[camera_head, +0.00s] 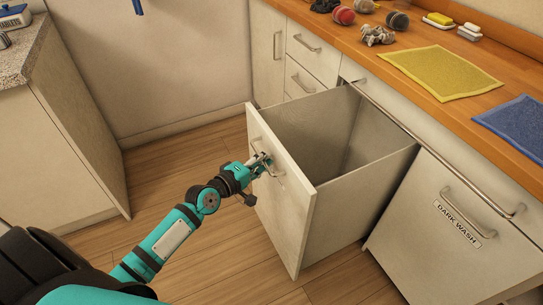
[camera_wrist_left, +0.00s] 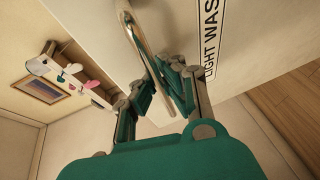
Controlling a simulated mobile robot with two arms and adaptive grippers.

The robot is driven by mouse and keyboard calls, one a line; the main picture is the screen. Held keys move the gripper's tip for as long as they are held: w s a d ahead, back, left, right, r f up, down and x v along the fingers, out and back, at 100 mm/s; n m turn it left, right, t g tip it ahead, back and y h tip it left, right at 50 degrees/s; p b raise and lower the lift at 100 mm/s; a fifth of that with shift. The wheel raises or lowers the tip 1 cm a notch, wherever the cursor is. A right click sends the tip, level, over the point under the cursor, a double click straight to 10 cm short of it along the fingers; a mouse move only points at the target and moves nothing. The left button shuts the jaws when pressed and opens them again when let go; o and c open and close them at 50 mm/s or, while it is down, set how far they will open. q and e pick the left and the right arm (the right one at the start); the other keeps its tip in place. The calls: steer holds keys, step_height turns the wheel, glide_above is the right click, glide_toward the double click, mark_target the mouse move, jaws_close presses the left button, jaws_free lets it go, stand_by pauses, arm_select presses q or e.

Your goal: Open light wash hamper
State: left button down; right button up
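The light wash hamper (camera_head: 345,130) is a pale tilt or pull-out bin that stands well out from the counter, its empty inside showing. Its front panel (camera_head: 287,205) has a curved metal handle (camera_head: 267,172). My left gripper (camera_head: 259,163) is at this handle. In the left wrist view, the handle (camera_wrist_left: 133,30) runs between the fingers of my left gripper (camera_wrist_left: 166,78), which look closed around it. The "LIGHT WAS…" label (camera_wrist_left: 211,35) shows beside the handle; the rest is cut off. My right gripper is not in view.
The dark wash front (camera_head: 450,235) is shut to the right. A metal rail (camera_head: 440,155) runs along the counter. Wooden floor (camera_head: 165,165) is free at left.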

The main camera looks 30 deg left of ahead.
arm_select(q)
steer(key=shift+s+a+r, duration=0.1)
steer(key=shift+s+a, duration=0.2)
steer(key=shift+s, duration=0.1)
steer(key=c, duration=1.4)
jaws_free()
steer(key=shift+s, duration=0.1)
steer(key=v, duration=1.1)
steer(key=shift+s, duration=0.4)
steer(key=shift+a, duration=0.15)
